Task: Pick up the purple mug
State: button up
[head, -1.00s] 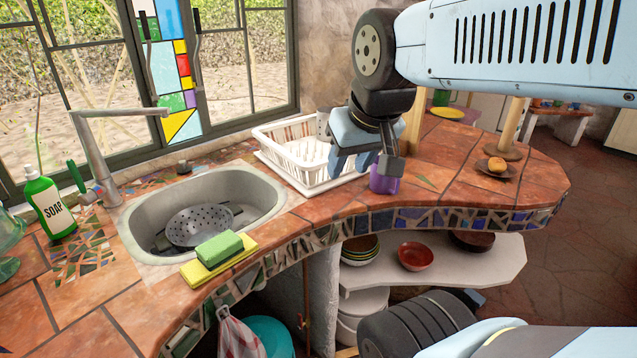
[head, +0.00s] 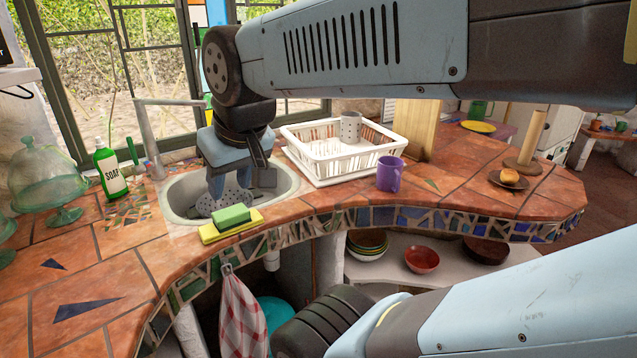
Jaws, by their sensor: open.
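The purple mug (head: 389,174) stands upright on the tiled counter (head: 440,185), just right of the white dish rack. Its handle points to the right. My gripper (head: 238,190) hangs open and empty over the sink (head: 283,186), well to the left of the mug and apart from it. The whole mug is in clear view.
The white dish rack (head: 325,178) with a grey holder (head: 350,128) stands between my gripper and the mug. A soap bottle (head: 109,172) stands left.

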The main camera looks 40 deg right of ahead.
aim_at(389, 173)
jog(key=u, duration=1.2)
jog(key=k, duration=2.55)
jog(key=z, duration=1)
jog(key=i, duration=1.05)
